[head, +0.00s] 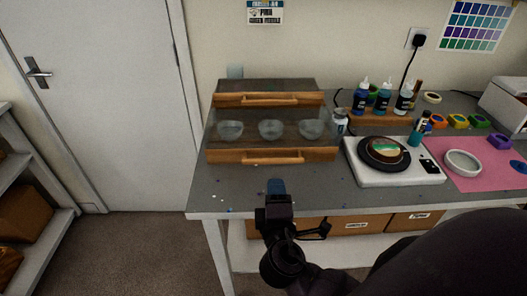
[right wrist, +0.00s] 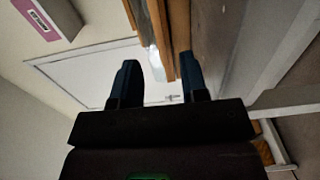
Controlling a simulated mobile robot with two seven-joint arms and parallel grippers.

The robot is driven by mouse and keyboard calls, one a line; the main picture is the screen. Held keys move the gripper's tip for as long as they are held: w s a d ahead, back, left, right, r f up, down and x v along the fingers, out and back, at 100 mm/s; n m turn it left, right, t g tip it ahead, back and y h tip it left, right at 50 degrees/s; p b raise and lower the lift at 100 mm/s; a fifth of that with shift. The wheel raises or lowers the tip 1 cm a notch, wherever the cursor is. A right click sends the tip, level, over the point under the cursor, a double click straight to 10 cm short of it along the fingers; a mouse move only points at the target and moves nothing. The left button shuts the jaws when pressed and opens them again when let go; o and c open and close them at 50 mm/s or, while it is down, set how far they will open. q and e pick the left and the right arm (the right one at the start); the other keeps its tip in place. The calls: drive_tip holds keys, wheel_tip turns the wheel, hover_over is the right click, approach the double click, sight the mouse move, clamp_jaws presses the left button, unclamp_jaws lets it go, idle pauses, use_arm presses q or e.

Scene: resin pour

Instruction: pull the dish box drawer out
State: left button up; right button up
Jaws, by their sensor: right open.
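The dish box (head: 265,86) is a wooden box on the grey bench, with two wooden fronts, each with a bar handle. The upper front (head: 228,100) is level with the box top. The lower drawer front (head: 222,156) stands nearer me, and three clear glass bowls (head: 270,129) show behind it, so this drawer looks pulled out. My right gripper (head: 277,187) is just in front of the lower handle (head: 273,161), fingers apart. In the right wrist view, wood of the box (right wrist: 158,30) shows between and beyond the fingers; contact cannot be told. My left gripper is out of view.
A white scale (head: 395,175) with a dark round turntable stands right of the box, near bottles (head: 383,95). A pink mat (head: 480,178) with a white ring lies further right. Small bits lie on the bench front left. Boxes (head: 355,224) sit on the shelf below.

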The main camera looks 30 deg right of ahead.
sight(273, 163)
drive_tip(key=shift+w+d, duration=0.1)
drive_tip(key=shift+w, duration=0.25)
drive_tip(key=shift+w+d+r, duration=0.1)
drive_tip(key=shift+d+r, duration=0.05)
drive_tip(key=shift+r, duration=0.05)
drive_tip(key=x, duration=0.8)
drive_tip(key=shift+w+d+p, duration=0.2)
drive_tip(key=shift+d+p, duration=0.05)
drive_tip(key=shift+p, duration=0.15)
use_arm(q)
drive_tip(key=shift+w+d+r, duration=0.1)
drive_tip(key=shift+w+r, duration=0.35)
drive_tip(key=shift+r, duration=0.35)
use_arm(e)
drive_tip(key=shift+w+d, duration=0.3)
drive_tip(key=shift+w, duration=0.15)
drive_tip(key=shift+c, duration=0.3)
clamp_jaws()
drive_tip(key=shift+f, duration=0.1)
